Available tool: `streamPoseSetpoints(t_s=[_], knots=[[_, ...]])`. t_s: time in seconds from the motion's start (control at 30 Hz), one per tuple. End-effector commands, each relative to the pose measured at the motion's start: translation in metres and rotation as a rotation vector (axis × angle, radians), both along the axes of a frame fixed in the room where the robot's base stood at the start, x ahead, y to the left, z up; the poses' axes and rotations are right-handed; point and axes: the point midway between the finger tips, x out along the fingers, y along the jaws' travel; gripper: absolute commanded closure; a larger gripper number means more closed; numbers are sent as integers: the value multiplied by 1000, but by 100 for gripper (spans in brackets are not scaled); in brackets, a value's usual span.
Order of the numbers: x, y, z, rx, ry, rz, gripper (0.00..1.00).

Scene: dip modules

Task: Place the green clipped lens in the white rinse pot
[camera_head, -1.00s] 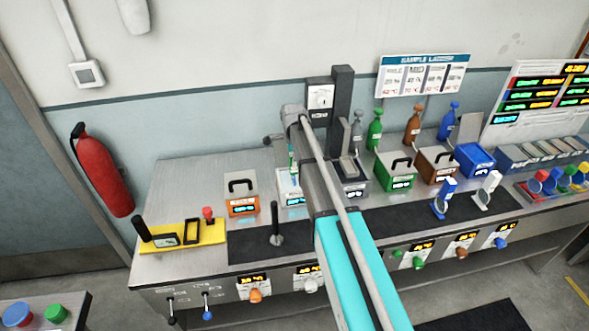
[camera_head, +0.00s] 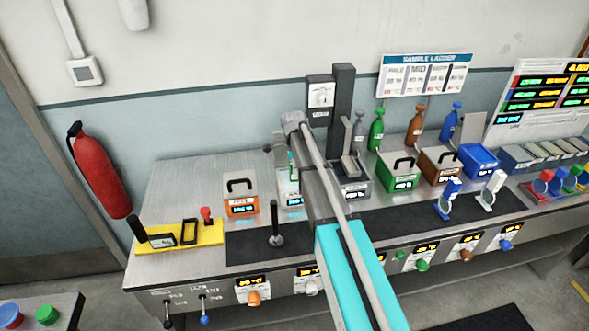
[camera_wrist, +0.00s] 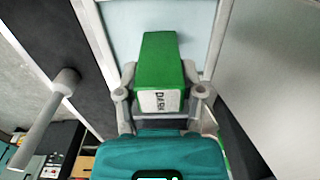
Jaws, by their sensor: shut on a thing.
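My gripper (camera_wrist: 162,104) is shut on the green clipped lens (camera_wrist: 161,62), whose green block with a white label shows between the fingers in the wrist view. In the head view the green lens (camera_head: 293,173) is a thin upright green shape at the white rinse pot (camera_head: 287,190), partly behind my arm. In the wrist view a pale, light-blue surface lies behind the lens. I cannot tell whether the lens is inside the pot or just above it.
An orange pot (camera_head: 241,190) stands left of the white pot, and a grey pot (camera_head: 352,187) stands to the right. Green (camera_head: 399,172), brown and blue pots are farther right. A black upright handle (camera_head: 276,222) stands on the dark mat in front.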

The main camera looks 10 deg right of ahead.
Motion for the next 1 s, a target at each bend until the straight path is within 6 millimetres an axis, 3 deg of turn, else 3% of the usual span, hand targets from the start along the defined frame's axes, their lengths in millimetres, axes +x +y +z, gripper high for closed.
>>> streamPoseSetpoints(t_s=[0.4, 0.43, 0.6, 1.0], knots=[[0, -1, -4, 0, 0, -1, 100], [0, -1, -4, 0, 0, -1, 46], [0, -1, -3, 0, 0, -1, 16], [0, -1, -3, 0, 0, -1, 16]])
